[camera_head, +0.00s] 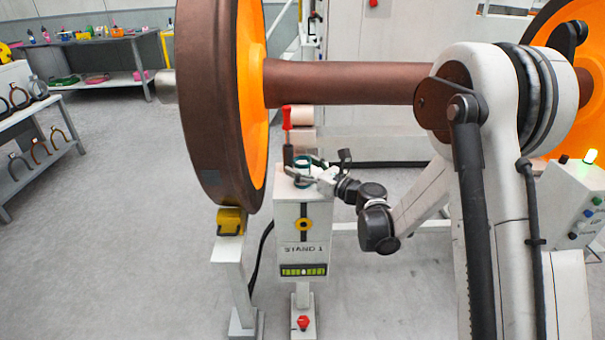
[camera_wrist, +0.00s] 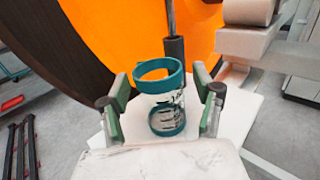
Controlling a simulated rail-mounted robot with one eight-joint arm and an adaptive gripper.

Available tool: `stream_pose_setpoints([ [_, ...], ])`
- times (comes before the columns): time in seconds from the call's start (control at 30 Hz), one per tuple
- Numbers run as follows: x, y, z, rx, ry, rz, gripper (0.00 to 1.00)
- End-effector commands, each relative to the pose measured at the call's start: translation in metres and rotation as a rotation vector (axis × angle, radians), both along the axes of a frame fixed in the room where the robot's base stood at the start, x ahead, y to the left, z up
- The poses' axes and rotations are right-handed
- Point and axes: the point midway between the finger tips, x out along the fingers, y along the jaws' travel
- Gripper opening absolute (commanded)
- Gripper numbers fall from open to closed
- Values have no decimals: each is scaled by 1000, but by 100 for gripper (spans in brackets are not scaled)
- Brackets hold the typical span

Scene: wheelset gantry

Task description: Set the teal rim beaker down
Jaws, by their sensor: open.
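The teal rim beaker (camera_wrist: 166,108) is clear with dark markings and teal bands at its rim and base. It stands upright on the pale top of Stand 1 (camera_head: 304,222), as far as the wrist view shows. My gripper (camera_wrist: 161,96) is open, with one green-padded finger on each side of the beaker and visible gaps between. In the head view my gripper (camera_head: 310,177) is at the stand's top, and the beaker (camera_head: 302,161) shows only as a small teal patch, partly hidden by the fingers.
A red-handled tool (camera_head: 287,119) stands upright in a dark holder just behind the beaker. The large brown and orange wheel (camera_head: 212,100) is close on the left, and its axle (camera_head: 345,82) runs above my gripper. Shelves (camera_head: 38,130) stand at far left.

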Motion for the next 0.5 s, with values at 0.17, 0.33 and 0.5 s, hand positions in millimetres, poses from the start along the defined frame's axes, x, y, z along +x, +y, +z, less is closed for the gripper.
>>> stream_pose_setpoints([
  [0.17,0,0,0,0,0,0,44],
  [0.33,0,0,0,0,0,0,22],
  [0.5,0,0,0,0,0,0,15],
])
